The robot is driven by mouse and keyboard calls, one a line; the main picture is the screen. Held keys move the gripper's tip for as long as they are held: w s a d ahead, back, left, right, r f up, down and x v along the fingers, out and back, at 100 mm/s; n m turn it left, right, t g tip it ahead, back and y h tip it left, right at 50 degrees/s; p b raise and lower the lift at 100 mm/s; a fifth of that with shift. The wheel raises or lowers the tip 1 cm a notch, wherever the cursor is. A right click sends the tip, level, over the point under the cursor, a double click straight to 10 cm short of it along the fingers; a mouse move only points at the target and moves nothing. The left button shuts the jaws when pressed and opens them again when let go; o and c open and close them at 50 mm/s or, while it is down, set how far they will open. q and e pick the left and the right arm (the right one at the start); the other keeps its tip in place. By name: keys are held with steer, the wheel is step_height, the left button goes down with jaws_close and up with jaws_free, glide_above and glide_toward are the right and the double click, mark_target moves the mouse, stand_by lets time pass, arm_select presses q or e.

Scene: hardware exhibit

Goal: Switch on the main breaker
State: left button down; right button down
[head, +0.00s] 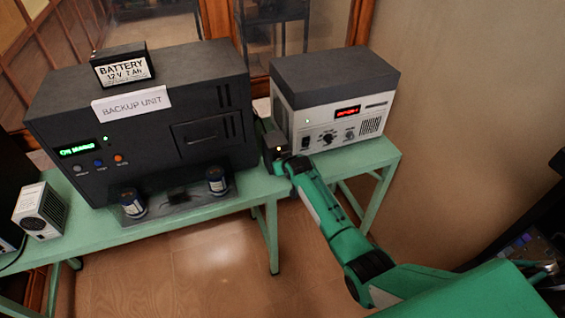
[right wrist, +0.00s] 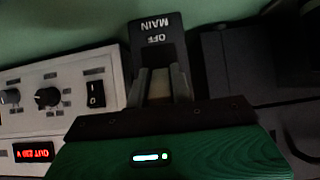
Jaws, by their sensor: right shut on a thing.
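The main breaker (right wrist: 157,42) is a dark block in the right wrist view, and its label reads OFF and MAIN, upside down there. My right gripper (right wrist: 160,86) is at the breaker, its two fingers shut on what appears to be the breaker's lever, with a tan piece visible between them. The lever's exact position is hidden by the fingers. In the head view my right gripper (head: 277,147) reaches into the gap between the two units, and the breaker is mostly hidden there. My left gripper is not in view.
A black backup unit (head: 150,105) with a lit green display stands left of the gripper. A grey-white power unit (head: 335,100) with a red display stands right. A battery (head: 123,66), two dark cans (head: 217,181) and a small white box (head: 42,212) are near. Green tables (head: 270,200) carry them.

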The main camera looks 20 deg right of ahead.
steer(key=c, duration=1.2)
jaws_free()
steer(key=shift+c, duration=0.2)
steer(key=b+v, duration=0.2)
steer(key=v, duration=1.1)
steer(key=shift+s+r, duration=0.25)
steer(key=shift+s, duration=0.05)
steer(key=shift+f, duration=0.1)
steer(key=s+f+g, duration=0.2)
steer(key=s+f, duration=0.5)
steer(key=f, duration=0.5)
steer(key=s+f+g, duration=0.1)
steer(key=s+f, duration=0.5)
steer(key=f, duration=0.6)
steer(key=s+f+g, duration=0.2)
steer(key=s+f, duration=0.5)
steer(key=f, duration=0.5)
steer(key=s+f+g, duration=0.1)
steer(key=s+f, duration=0.5)
steer(key=s, duration=0.7)
steer(key=s+d+f+n+g, duration=0.1)
steer(key=s+f, duration=0.5)
steer(key=s, duration=0.7)
steer(key=s+f+n+g, duration=0.1)
steer(key=s+f, duration=0.5)
steer(key=s, duration=0.7)
steer(key=shift+s+d+g+b, duration=0.25)
steer(key=shift+d+g+b, duration=0.15)
steer(key=shift+g, duration=0.3)
